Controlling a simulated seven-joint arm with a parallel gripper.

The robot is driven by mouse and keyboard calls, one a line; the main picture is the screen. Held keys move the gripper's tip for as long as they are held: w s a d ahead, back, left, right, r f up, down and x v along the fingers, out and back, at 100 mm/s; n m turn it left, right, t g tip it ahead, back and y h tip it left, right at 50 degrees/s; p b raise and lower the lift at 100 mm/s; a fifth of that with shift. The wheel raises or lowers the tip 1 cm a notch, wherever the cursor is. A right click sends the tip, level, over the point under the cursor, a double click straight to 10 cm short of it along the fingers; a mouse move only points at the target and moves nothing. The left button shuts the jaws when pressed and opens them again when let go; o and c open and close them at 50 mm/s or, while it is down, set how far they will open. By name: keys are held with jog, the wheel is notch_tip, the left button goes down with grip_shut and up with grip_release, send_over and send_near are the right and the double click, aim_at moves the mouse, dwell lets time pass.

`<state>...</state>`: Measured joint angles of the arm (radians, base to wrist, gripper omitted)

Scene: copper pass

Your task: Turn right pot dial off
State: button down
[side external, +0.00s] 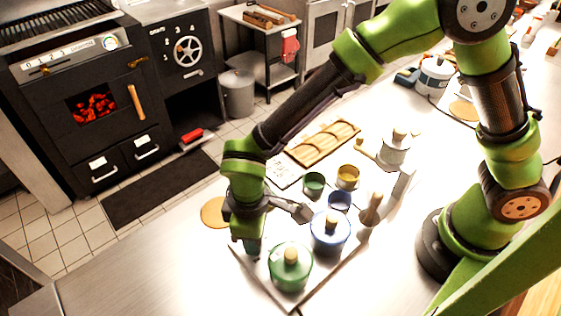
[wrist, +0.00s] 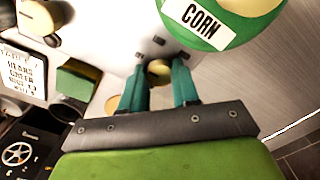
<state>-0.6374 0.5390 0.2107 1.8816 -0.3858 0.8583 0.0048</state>
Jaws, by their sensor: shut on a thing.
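A green pot (side external: 290,270) with a round tan lid knob stands at the near end of a pale tray-like unit (side external: 262,283). In the wrist view the green pot (wrist: 207,32) carries a white "CORN" label. A brass-coloured dial (wrist: 158,70) sits on the unit's front, below this pot, with small dark marks around it. My gripper (wrist: 158,78) points at the dial with its two teal fingers on either side of it, shut on it. In the side view my gripper (side external: 251,248) is low beside the green pot and hides the dial. The dial's setting cannot be read.
A blue pot (side external: 331,235) stands behind the green pot. Small green (side external: 314,184), yellow (side external: 347,178) and blue (side external: 339,202) cups stand farther back. A wooden tray (side external: 323,143) and a round tan board (side external: 214,213) lie nearby. The near-left counter is clear.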

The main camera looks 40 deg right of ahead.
jog(key=shift+n, duration=0.4)
jog(key=c, duration=0.8)
grip_release()
notch_tip(320, 180, up, 17)
